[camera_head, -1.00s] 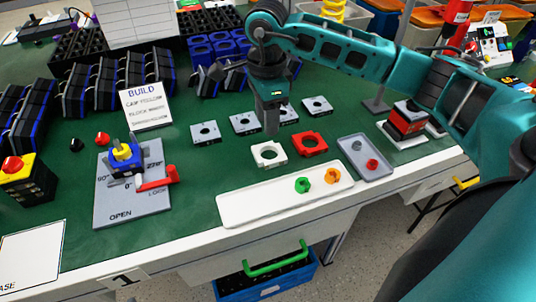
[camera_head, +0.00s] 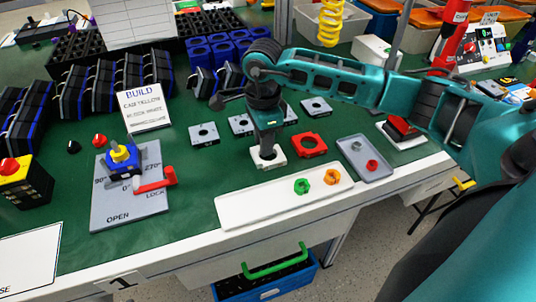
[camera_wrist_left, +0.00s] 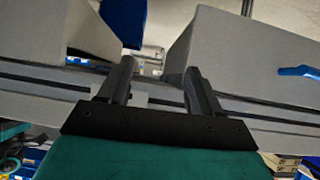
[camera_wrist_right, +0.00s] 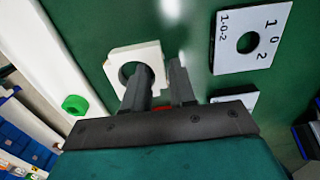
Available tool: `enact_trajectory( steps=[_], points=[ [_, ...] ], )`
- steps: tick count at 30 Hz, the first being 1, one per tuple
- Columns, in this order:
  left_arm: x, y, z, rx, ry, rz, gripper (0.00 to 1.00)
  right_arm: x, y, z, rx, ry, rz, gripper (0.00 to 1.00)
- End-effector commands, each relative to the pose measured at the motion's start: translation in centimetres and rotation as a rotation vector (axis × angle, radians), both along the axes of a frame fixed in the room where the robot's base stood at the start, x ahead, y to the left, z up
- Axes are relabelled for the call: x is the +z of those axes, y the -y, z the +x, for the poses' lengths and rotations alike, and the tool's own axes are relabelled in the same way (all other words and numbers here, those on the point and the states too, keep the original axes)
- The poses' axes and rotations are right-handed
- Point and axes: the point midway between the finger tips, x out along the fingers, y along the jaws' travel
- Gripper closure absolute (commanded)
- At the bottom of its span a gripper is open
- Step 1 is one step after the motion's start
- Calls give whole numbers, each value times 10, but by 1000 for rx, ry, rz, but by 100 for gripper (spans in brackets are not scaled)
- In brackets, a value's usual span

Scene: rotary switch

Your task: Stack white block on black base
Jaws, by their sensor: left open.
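The white block (camera_head: 281,157), a square ring with a round hole, lies flat on the green mat. It also shows in the right wrist view (camera_wrist_right: 151,54). My right gripper (camera_head: 267,152) points down at it. In the right wrist view (camera_wrist_right: 160,80), one finger is at the hole and the other is outside the ring, with its wall between them; whether they grip is unclear. Several black housings stand on the table, including one at the left (camera_head: 27,190); I cannot tell which is the black base. My left gripper (camera_wrist_left: 158,82) is open and empty, away from the table top.
A red square ring (camera_head: 309,145) lies just right of the white block. A white tray (camera_head: 250,208) with green and orange rings is in front. A grey tray (camera_head: 382,172) is at right. Grey plates (camera_head: 204,134) lie behind. A blue-yellow switch with red handle (camera_head: 124,160) stands left.

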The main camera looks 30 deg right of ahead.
Motion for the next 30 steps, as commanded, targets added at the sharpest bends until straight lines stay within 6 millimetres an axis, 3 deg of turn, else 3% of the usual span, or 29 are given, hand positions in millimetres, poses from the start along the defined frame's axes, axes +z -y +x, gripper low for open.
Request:
enact_trajectory(
  steps=[8,23,30],
  points=[
    [0,0,0,0,0,0,36,0,0,0,0,0,0,100],
    [0,0,0,0,0,0,36,4,0,0,0,1,1,100],
    [3,-1,-1,1,-1,2,36,33,0,1,0,4,0,100]
  ],
)
